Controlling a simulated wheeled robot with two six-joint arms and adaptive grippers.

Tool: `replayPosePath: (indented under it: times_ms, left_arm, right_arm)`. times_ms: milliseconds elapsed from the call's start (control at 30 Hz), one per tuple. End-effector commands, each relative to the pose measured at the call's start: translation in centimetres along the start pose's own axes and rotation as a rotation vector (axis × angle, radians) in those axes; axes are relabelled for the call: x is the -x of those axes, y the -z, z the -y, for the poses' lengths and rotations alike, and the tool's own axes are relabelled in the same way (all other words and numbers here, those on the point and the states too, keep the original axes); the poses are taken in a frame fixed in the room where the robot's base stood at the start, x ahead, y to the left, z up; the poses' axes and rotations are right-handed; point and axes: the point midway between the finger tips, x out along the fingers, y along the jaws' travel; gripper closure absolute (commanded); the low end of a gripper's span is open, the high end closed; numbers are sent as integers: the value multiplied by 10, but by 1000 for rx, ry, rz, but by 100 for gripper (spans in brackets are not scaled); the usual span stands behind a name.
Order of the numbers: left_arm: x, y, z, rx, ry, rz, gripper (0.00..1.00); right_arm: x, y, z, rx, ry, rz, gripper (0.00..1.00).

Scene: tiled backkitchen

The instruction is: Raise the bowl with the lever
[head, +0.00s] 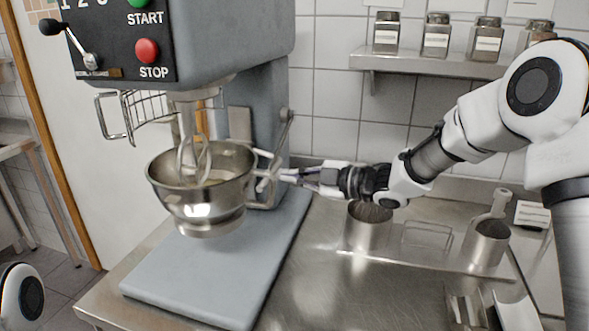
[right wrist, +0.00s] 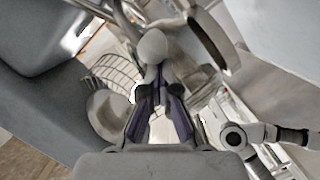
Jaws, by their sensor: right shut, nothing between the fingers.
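The steel bowl (head: 205,185) sits in its holder on the grey stand mixer (head: 262,50), around the wire whisk (head: 190,155). The bowl is clear of the mixer's base. The lever (head: 286,130) runs down from a pivot on the right side of the mixer's column. My right gripper (head: 283,175) is at its lower end, just right of the bowl. In the right wrist view a rounded grey knob (right wrist: 152,47) is directly ahead of my shut fingertips (right wrist: 155,88); I cannot tell whether they touch. My left gripper is out of view.
A wire guard (head: 148,108) stands out left below the mixer head. Steel containers (head: 368,232) and (head: 487,245) stand on the counter under my right arm. A shelf (head: 430,63) with several jars is on the wall. Bare counter (head: 320,290) lies right of the mixer base.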

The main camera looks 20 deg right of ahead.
Motion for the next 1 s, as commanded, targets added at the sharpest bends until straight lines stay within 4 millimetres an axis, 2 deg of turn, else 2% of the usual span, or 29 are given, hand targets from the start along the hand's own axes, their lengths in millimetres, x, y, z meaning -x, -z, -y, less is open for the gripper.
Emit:
replayPosePath:
  times_ms: [33, 100, 300, 500, 700, 1000]
  left_arm:
    - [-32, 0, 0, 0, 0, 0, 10]
    - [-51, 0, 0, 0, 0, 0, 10]
    - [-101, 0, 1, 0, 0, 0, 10]
    - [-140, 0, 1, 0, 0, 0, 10]
    - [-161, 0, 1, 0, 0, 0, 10]
    - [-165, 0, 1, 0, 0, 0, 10]
  right_arm:
    - [-5, -20, 18, 41, -13, 2, 100]
    - [-8, -31, 25, 104, -29, 2, 100]
    - [-15, -62, 37, 268, -70, 2, 100]
    - [-21, -85, 40, 422, -108, 3, 100]
    - [-23, -95, 38, 560, -143, 3, 100]
    - [-24, -97, 34, 611, -155, 2, 100]
